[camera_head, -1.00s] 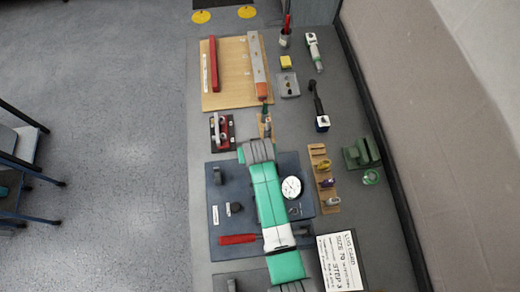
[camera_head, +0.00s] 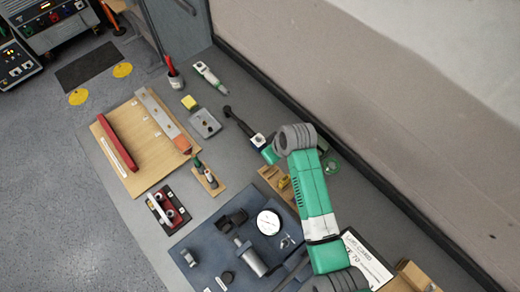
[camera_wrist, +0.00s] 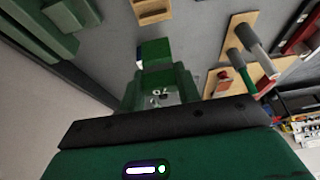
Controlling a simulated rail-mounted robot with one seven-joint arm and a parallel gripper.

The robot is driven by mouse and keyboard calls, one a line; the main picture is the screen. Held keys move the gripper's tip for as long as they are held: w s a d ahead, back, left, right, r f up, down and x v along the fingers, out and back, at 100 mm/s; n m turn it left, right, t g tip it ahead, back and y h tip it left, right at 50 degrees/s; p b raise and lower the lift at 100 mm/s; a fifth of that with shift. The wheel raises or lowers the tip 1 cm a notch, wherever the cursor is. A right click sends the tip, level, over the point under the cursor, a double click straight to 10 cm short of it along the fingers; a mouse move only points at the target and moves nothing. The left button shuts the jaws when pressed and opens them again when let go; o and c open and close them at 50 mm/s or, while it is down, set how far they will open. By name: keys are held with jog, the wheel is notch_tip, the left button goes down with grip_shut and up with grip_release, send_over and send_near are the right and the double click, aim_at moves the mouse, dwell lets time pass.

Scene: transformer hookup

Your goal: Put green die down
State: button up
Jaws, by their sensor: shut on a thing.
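The green die (camera_wrist: 155,51) is a small green block at the tips of my gripper (camera_wrist: 157,75) in the wrist view. My gripper is shut on it and holds it in front of the grey bench. In the head view my green gripper (camera_head: 270,154) is beside the end of a black-handled tool (camera_head: 257,138), left of my wrist. The die cannot be told apart from the gripper there. Whether the die touches the bench is not clear.
A green block-like stand (camera_wrist: 70,14) shows at the wrist view's upper left.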

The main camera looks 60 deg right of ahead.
jog(key=f, duration=0.5)
jog(key=shift+s, duration=0.2)
jog(key=shift+f, duration=2.5)
jog(key=shift+f, duration=0.2)
jog(key=o, duration=1.1)
jog(key=v, duration=1.2)
jog(key=shift+r+p, duration=0.2)
jog(key=shift+p, duration=0.25)
jog(key=shift+w, duration=0.1)
